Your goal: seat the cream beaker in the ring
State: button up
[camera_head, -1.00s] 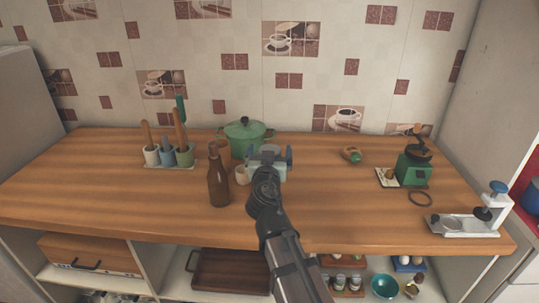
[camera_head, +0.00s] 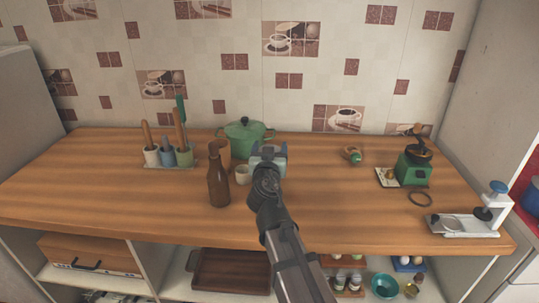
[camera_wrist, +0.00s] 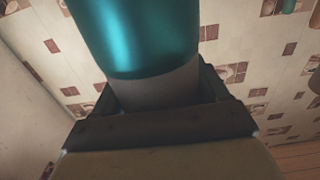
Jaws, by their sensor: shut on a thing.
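My gripper (camera_head: 268,152) is over the middle of the counter and shut on a teal, round-sided thing (camera_wrist: 140,35) with a grey lower band. In the head view only a pale blue-green part of it (camera_head: 281,167) shows behind my wrist. A small cream cup (camera_head: 243,174), which may be the cream beaker, stands just left of my gripper, apart from it. A dark ring (camera_head: 420,199) lies flat on the counter at the right, empty. Whether the held thing touches the counter is hidden.
A brown bottle (camera_head: 218,180) and a tan cup (camera_head: 222,150) stand left of the cream cup. A green pot (camera_head: 245,140) is behind. A green grinder (camera_head: 413,168) and a white stand (camera_head: 467,224) are at the right.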

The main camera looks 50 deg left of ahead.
aim_at(270, 145)
jog(key=shift+r, duration=0.15)
notch_tip(270, 145, up, 10)
jog(key=shift+f, duration=0.15)
dwell(0.5)
jog(key=shift+f, duration=4.8)
jog(key=shift+f, duration=0.2)
jog(key=o, duration=1)
